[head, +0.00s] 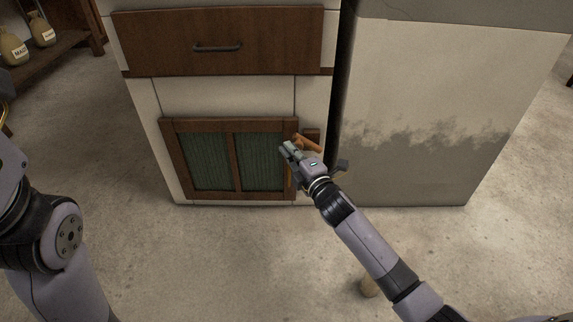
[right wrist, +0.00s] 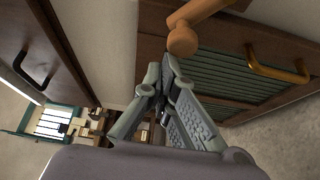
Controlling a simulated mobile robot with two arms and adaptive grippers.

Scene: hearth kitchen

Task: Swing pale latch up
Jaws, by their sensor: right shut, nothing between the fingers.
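The pale latch (head: 306,141) is a light orange-brown wooden bar at the upper right corner of the low cabinet door (head: 237,160). It slants down to the right in the head view. In the right wrist view the latch (right wrist: 203,18) shows close up, with a round knob end just beyond my fingertips. My right gripper (head: 286,149) is shut and empty, in front of the door beside the latch. Its closed fingers (right wrist: 165,75) also show in the right wrist view; I cannot tell whether they touch the latch. My left gripper is out of view.
A brass handle (right wrist: 280,66) sits on the door beside its green slatted panel. Above is a drawer (head: 218,40) with a dark handle. A pale stained block (head: 410,130) stands to the right. The floor in front is mostly clear.

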